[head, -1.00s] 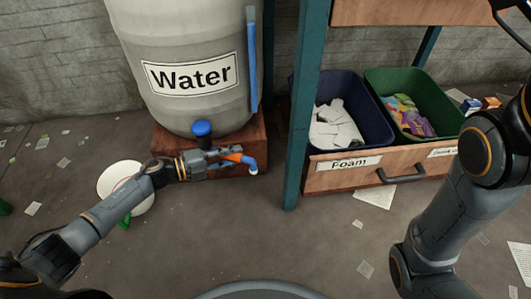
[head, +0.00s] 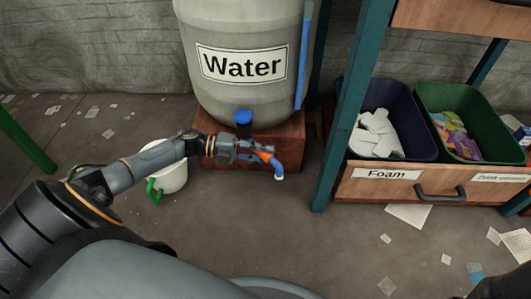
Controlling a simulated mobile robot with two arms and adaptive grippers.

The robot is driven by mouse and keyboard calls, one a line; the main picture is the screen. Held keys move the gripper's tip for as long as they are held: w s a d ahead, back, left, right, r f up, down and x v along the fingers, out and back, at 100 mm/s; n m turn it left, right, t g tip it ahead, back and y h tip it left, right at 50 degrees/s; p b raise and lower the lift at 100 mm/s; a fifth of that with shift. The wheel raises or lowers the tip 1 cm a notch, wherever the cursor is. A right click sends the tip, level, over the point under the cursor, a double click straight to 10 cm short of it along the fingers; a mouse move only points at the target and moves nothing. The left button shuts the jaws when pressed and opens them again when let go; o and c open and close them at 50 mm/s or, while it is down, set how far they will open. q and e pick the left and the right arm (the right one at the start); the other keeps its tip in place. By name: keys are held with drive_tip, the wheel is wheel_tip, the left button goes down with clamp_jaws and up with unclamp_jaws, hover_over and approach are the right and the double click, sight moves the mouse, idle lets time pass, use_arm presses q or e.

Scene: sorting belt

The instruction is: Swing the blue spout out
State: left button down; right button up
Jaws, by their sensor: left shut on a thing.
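The blue spout (head: 279,170) is low on the front of the grey water barrel (head: 240,98), under a blue knob (head: 243,117). Its curved end points down with a pale tip, in front of the wooden block. My left gripper (head: 264,156) reaches in from the left and is shut on the spout, next to an orange part. The fingers hide much of the spout's joint with the barrel.
The barrel stands on a wooden block (head: 288,149). A white container (head: 174,180) with a green handle stands on the floor behind my left forearm. A teal shelf post (head: 341,145) and a drawer with a blue bin (head: 427,142) and a green bin (head: 505,150) are right.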

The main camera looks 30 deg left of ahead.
use_arm(q)
drive_tip(key=c, duration=1.1)
unclamp_jaws()
drive_tip(key=shift+o, duration=0.2)
drive_tip(key=shift+a, duration=0.1)
drive_tip(key=v, duration=1.2)
drive_tip(key=shift+c, duration=0.4)
